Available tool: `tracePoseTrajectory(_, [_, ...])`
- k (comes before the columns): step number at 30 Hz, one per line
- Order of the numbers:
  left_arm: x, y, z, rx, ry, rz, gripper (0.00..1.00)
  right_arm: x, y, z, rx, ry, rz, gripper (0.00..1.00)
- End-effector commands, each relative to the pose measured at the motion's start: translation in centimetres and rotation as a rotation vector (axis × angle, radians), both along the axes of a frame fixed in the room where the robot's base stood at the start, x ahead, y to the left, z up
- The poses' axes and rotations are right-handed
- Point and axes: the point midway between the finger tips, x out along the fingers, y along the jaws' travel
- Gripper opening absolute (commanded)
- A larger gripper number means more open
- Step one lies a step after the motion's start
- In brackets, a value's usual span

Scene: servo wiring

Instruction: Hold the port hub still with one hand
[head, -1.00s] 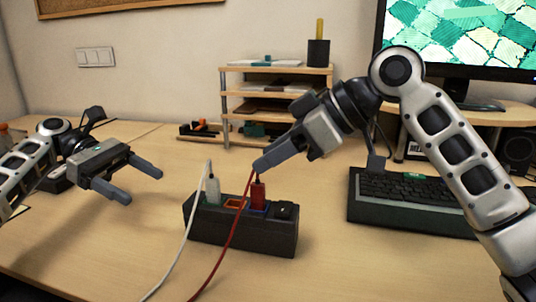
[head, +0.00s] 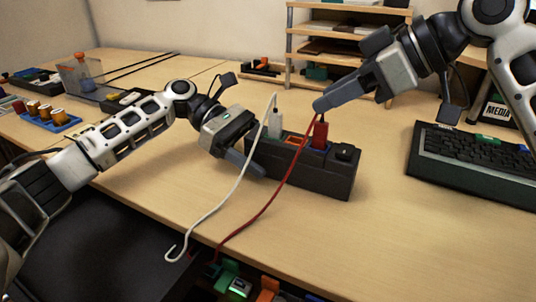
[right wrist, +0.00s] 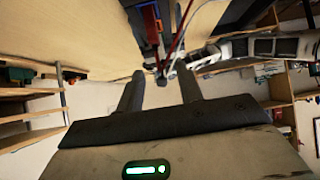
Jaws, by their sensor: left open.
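The dark port hub (head: 322,178) stands on the table with a row of ports along its top. A white plug (head: 275,126) stands in its left part and a red plug (head: 320,136) stands in the blue port, beside an orange port (head: 294,141). My left gripper (head: 258,152) is open at the hub's left end. One finger lies along the front of the hub; the other is mostly hidden. My right gripper (head: 322,104) is just above the red plug. In the right wrist view its fingers (right wrist: 160,80) are apart, with nothing clearly gripped.
A white cable (head: 222,197) and a red cable (head: 262,208) run from the plugs over the table's front edge. A keyboard (head: 475,165) lies at right and a shelf rack (head: 345,32) stands behind. Table left of my left arm holds trays.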

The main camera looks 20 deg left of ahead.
Motion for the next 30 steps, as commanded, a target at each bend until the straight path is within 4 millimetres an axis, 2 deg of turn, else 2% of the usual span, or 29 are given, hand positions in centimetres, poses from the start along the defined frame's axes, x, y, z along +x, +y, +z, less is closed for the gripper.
tracePoseTrajectory(4, [-0.07, -0.96, -0.41, 0.000, 0.000, -0.001, 0.75, 0.01, -0.01, -0.01, 0.000, 0.000, 0.000, 0.36])
tracePoseTrajectory(13, [-0.05, -1.17, -0.49, 0.000, 0.000, 0.000, 0.75, 0.01, -0.01, -0.01, 0.000, 0.000, 0.000, 0.36])
tracePoseTrajectory(14, [-0.05, -1.17, -0.49, 0.000, 0.000, 0.000, 0.72, 0.01, -0.01, -0.01, 0.000, 0.000, 0.000, 0.36])
tracePoseTrajectory(19, [-0.06, -1.15, -0.48, 0.000, 0.000, 0.000, 0.24, 0.01, -0.01, -0.01, 0.000, 0.000, 0.000, 0.36])
tracePoseTrajectory(20, [-0.06, -1.15, -0.48, 0.000, 0.000, 0.000, 0.22, 0.01, -0.01, -0.01, 0.000, 0.000, 0.000, 0.36])
tracePoseTrajectory(26, [-0.06, -1.14, -0.47, 0.000, 0.000, 0.000, 0.22, 0.01, 0.01, 0.01, 0.000, 0.000, 0.000, 0.37])
tracePoseTrajectory(30, [-0.06, -1.14, -0.46, 0.000, 0.000, 0.000, 0.22, 0.13, 0.73, 0.46, -0.031, 0.003, 0.012, 0.37])
